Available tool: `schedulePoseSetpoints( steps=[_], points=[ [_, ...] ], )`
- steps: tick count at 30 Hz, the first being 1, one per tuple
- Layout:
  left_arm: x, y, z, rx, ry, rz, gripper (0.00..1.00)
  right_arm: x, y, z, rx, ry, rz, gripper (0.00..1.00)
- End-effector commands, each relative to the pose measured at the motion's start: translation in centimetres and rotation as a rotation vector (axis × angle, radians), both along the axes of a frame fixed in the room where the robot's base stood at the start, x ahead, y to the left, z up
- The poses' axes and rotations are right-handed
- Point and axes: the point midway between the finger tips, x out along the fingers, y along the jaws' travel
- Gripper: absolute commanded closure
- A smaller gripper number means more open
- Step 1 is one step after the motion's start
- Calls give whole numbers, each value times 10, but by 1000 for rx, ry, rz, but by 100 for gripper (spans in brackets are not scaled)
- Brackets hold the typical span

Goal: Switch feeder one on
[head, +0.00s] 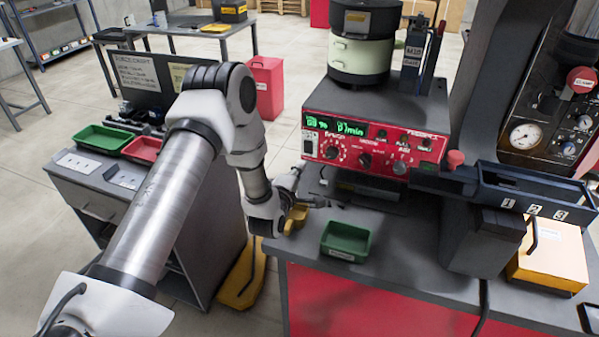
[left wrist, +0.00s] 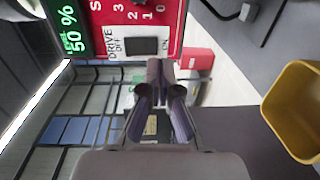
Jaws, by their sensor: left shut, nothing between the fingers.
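The red feeder control box (head: 375,143) stands on the dark bench under the pale green feeder drum (head: 360,58). Its green displays are lit; one reads 50 % in the left wrist view (left wrist: 68,28). A dark rocker switch (left wrist: 141,46) beside the words DRIVE, OFF and ON shows there, on the box's edge; it is small in the head view (head: 308,147). I cannot tell which way it is tipped. My left gripper (left wrist: 160,72) is shut and empty, its tips below the switch in the wrist picture and apart from it. My right gripper is out of view.
A green tray (head: 346,242) lies at the bench's front, with a yellow bin (head: 296,218) partly behind my left gripper. A dark chute (head: 525,190) numbered 1, 2, 3 stands right of the box. A pressure gauge (head: 524,136) is at far right.

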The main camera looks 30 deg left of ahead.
Motion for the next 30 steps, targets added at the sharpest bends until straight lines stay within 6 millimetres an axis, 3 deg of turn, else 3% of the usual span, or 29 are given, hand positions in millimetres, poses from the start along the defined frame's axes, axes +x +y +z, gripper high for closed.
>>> schedulePoseSetpoints(
  steps=[6, 12, 17, 30],
  points=[
    [-49, -11, -11, -5, 7, 1, 100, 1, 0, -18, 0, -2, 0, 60],
    [-83, -20, -14, -2, 6, 0, 100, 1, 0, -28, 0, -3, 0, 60],
    [-93, -22, -13, -3, 3, 0, 100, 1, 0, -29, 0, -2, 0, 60],
    [-93, -22, -12, -2, 4, 0, 100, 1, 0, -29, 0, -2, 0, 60]
  ],
)
